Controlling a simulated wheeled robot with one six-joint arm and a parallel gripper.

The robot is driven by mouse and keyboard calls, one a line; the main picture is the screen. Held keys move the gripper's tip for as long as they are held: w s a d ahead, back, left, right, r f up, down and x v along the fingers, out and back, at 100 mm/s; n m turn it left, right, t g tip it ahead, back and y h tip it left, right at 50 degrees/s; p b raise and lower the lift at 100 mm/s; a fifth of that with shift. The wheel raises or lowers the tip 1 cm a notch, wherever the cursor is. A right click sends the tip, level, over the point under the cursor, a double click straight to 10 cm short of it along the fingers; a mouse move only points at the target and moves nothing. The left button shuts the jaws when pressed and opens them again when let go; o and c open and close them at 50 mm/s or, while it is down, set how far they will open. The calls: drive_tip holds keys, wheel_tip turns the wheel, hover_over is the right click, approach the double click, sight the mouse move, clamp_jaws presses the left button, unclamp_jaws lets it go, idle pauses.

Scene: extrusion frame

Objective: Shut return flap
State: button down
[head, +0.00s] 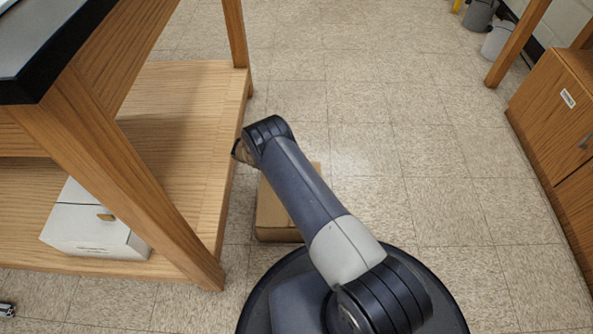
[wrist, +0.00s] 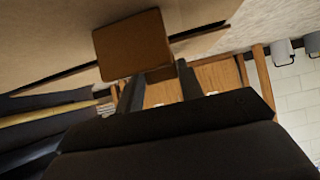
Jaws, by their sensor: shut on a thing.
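A brown, block-like tab (wrist: 133,45) stands at the tips of my gripper (wrist: 160,75) in the wrist view, and the fingers are shut on it. Behind the tab is a flat tan panel (wrist: 50,40) with a dark, narrow gap along its lower edge. I take this panel for the return flap, but its hinge and full outline are out of view. In the head view a cardboard box (head: 272,215) stands on the floor, partly hidden behind my arm. My gripper is mostly hidden there, beyond my wrist beside the shelf edge.
A wooden bench with a low shelf (head: 185,120) is close on the left. A white box (head: 85,235) with a small brown tab sits on that shelf. A wooden cabinet (head: 560,120) stands at the right. Bins (head: 497,40) stand far right. The tiled floor between is clear.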

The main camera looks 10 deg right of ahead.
drive_tip(key=shift+a+f+h, duration=0.15)
drive_tip(key=shift+f+h, duration=0.15)
drive_tip(key=shift+h, duration=0.1)
drive_tip(key=c, duration=0.9)
unclamp_jaws()
drive_tip(key=p+v, duration=0.1)
drive_tip(key=v, duration=0.9)
drive_tip(key=shift+w+a+r, duration=0.15)
drive_tip(key=shift+a, duration=0.2)
drive_tip(key=b+x, duration=0.1)
drive_tip(key=x, duration=0.9)
drive_tip(key=shift+d, duration=0.35)
